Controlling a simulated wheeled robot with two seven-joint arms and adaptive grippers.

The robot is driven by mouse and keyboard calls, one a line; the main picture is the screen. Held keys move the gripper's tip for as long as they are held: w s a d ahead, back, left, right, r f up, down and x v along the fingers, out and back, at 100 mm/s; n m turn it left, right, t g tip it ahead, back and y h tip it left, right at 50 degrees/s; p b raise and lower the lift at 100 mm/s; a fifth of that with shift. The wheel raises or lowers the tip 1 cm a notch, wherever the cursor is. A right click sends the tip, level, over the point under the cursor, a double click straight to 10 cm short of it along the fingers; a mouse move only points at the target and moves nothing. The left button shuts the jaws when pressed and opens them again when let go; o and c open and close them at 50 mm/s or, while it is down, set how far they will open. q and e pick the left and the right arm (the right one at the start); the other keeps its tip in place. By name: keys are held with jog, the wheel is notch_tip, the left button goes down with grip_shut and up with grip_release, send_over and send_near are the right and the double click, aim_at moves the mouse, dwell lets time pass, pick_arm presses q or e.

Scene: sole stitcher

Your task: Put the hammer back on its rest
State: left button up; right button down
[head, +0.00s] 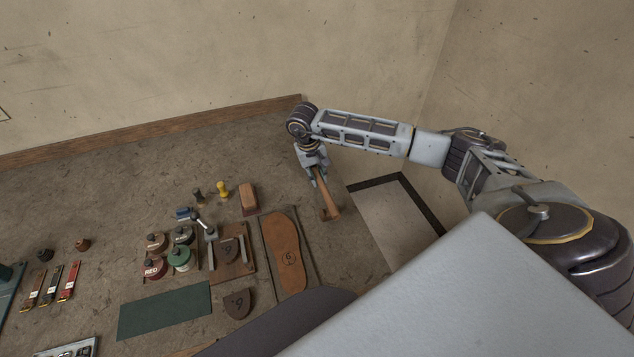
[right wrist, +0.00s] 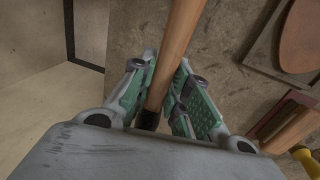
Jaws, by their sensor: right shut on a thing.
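My right gripper (head: 316,176) is shut on the hammer (head: 329,198), near the right edge of the work surface. It grips the wooden handle (right wrist: 175,50), which passes between the green-padded fingers (right wrist: 158,95) in the right wrist view, with a dark end close to the palm. In the head view the handle slants down from the fingers to the hammer's brownish lower end. Whether that end touches the surface I cannot tell. I cannot pick out the hammer's rest with certainty. My left gripper is not in view.
A board with a sole (head: 284,250) lies left of the hammer, beside a wooden stand with upright posts (head: 246,248). A wooden block (head: 249,197), several jars (head: 180,258) and a green mat (head: 165,311) are farther left. A pale recessed area (head: 395,220) lies right.

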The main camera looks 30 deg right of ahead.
jog(key=shift+f, duration=0.2)
jog(key=shift+f+p, duration=0.4)
jog(key=shift+f, duration=1.35)
jog(key=shift+f, duration=0.2)
jog(key=c, duration=1.4)
grip_release()
jog(key=shift+o, duration=0.2)
jog(key=shift+r, duration=0.15)
notch_tip(320, 180, up, 12)
jog(key=a+b, duration=0.2)
jog(key=shift+w+b, duration=0.2)
jog(key=shift+b, duration=0.1)
